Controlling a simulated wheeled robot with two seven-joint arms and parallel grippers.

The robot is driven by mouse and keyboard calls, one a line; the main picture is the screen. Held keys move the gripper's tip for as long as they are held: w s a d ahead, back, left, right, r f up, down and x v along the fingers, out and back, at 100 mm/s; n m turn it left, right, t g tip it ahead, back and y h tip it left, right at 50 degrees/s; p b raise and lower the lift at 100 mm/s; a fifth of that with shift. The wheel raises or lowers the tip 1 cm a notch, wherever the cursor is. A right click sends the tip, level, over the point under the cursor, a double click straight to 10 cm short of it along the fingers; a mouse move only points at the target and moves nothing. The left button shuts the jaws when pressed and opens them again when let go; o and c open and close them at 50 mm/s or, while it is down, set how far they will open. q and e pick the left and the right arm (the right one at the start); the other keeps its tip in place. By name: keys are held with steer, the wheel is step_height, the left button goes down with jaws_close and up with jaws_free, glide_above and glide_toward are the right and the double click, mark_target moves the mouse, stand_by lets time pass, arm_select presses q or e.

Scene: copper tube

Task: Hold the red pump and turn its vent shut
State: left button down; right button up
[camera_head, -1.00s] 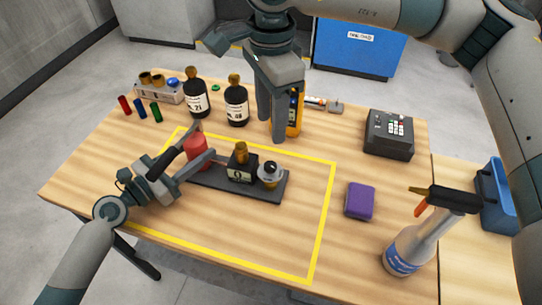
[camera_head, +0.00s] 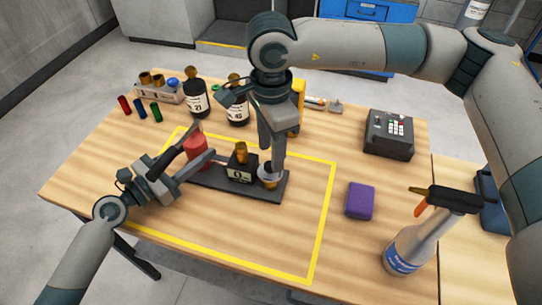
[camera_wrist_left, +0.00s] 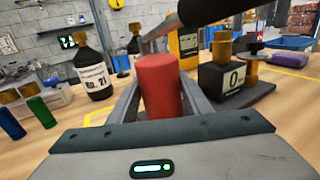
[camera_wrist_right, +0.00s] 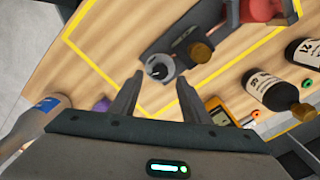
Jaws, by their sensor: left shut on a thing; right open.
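The red pump (camera_head: 195,150) is an upright red cylinder at the left end of a dark base (camera_head: 255,189). My left gripper (camera_head: 202,143) is shut on it, one finger on each side, as the left wrist view also shows around the red cylinder (camera_wrist_left: 158,88). A black block with a gauge and brass cap (camera_head: 240,164) stands mid-base. The vent, a round pale fitting with a dark top (camera_wrist_right: 160,69), is at the right end. My right gripper (camera_wrist_right: 158,82) is open, its fingertips either side of the vent or just above it; contact is unclear. In the head view its fingers partly hide the vent (camera_head: 267,181).
Yellow tape (camera_head: 325,220) frames the base on the wooden table. Dark bottles (camera_head: 196,99) and a yellow device (camera_head: 299,104) stand behind. A purple block (camera_head: 360,201), spray bottle (camera_head: 415,246) and grey keypad device (camera_head: 389,134) are to the right. The front table area is clear.

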mark_target(270, 167)
steer(key=shift+f, duration=1.6)
steer(key=c, duration=1.1)
steer(key=shift+o, duration=0.2)
steer(key=shift+m, duration=0.3)
steer(key=shift+r+m, duration=0.1)
steer(key=shift+m, duration=2.5)
steer(key=o, duration=1.1)
steer(key=shift+c, duration=0.2)
